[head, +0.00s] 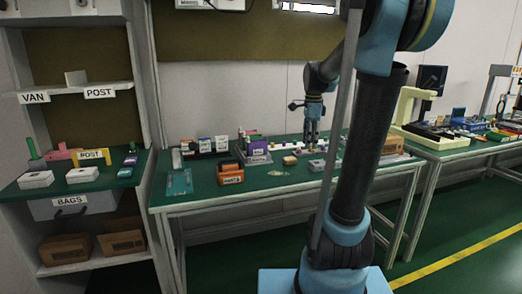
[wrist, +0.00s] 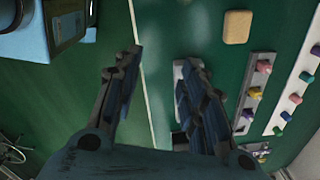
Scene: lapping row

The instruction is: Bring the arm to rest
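My gripper (head: 312,138) is over the right part of the green-topped bench (head: 220,198) in the head view, with its fingers pointing down. In the wrist view my gripper (wrist: 160,62) has its two fingers spread apart, with nothing held between them. The bench's pale edge runs between the fingers there. A small white item (wrist: 179,70) shows partly behind the right finger; I cannot tell what it is.
A tan block (wrist: 237,27) and strips with coloured pegs (wrist: 255,92) lie right of the fingers. An orange bin (head: 231,178) and a teal tray (head: 179,182) stand on the bench. Shelves (head: 85,178) are at left, another bench (head: 445,143) at right.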

